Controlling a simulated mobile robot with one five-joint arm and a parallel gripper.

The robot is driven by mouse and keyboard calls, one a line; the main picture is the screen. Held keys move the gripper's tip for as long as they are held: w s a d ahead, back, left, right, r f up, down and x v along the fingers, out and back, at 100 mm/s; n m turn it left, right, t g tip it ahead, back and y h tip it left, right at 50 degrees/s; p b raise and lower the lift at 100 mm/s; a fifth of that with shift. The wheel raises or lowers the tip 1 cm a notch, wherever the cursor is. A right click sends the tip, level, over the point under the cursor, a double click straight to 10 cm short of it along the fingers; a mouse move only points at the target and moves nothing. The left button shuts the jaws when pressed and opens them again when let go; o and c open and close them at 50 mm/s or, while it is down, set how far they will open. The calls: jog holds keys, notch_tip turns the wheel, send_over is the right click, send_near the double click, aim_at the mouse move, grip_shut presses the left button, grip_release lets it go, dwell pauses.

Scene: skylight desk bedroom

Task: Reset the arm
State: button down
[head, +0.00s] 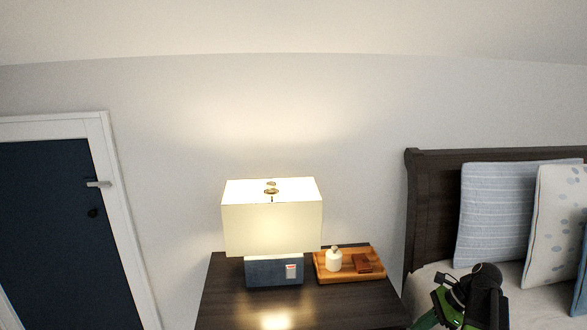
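My arm shows at the bottom right of the head view, black with green parts, in front of the bed. My gripper (478,290) seems to be the dark end of it, seen small and partly cut off by the bottom edge. Its fingers cannot be made out, so I cannot tell whether it is open or shut. No object is visible in it.
A dark nightstand (222,305) bears a lit lamp (272,225) and a wooden tray (320,277) holding a white bottle (333,261) and a brown item (362,263). A bed with pillows (515,210) stands right, a blue door (50,220) left.

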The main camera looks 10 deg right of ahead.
jog(key=a+f+n+g+h, duration=0.15)
jog(key=a+n, duration=0.55)
jog(key=a, duration=0.7)
jog(key=a+f+n+g+h, duration=0.1)
jog(key=a+f+n+h, duration=0.15)
jog(key=a+n, duration=0.75)
notch_tip(320, 180, up, 13)
jog(key=w+a+n+h+p, duration=0.1)
jog(key=n+p, duration=0.3)
jog(key=p, duration=0.9)
jog(key=shift+a+t+h, duration=0.25)
jog(key=shift+t+h, duration=0.2)
jog(key=shift+h, duration=0.45)
jog(key=shift+w, duration=0.15)
